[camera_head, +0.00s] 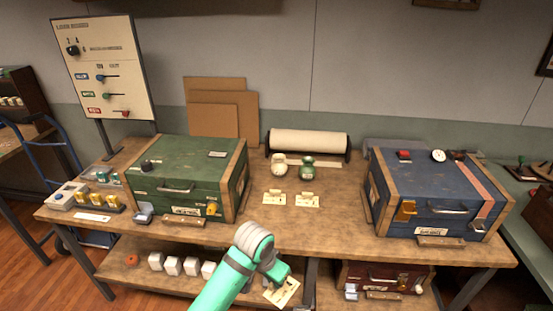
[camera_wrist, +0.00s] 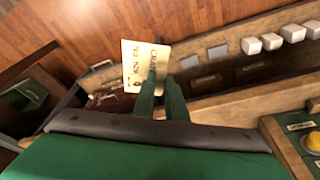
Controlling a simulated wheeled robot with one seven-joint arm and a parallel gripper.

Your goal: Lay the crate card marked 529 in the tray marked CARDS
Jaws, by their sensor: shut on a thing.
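My gripper (camera_head: 276,274) is shut on the cream crate card (camera_head: 283,293), held out in front of the bench's front edge. In the wrist view my gripper's green fingers (camera_wrist: 160,88) pinch the right side of the card (camera_wrist: 138,62), which reads "CRATE No. 529". The card hangs over the lower shelf and floor, apart from the bench top. I cannot make out a tray marked CARDS; the small labels on the bench are too small to read.
A green crate (camera_head: 190,165) stands left on the bench and a blue crate (camera_head: 425,185) right. Two small cards (camera_head: 275,199) lie between them, in front of two small figures. White blocks (camera_head: 172,265) and a dark red case (camera_head: 385,275) sit on the lower shelf.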

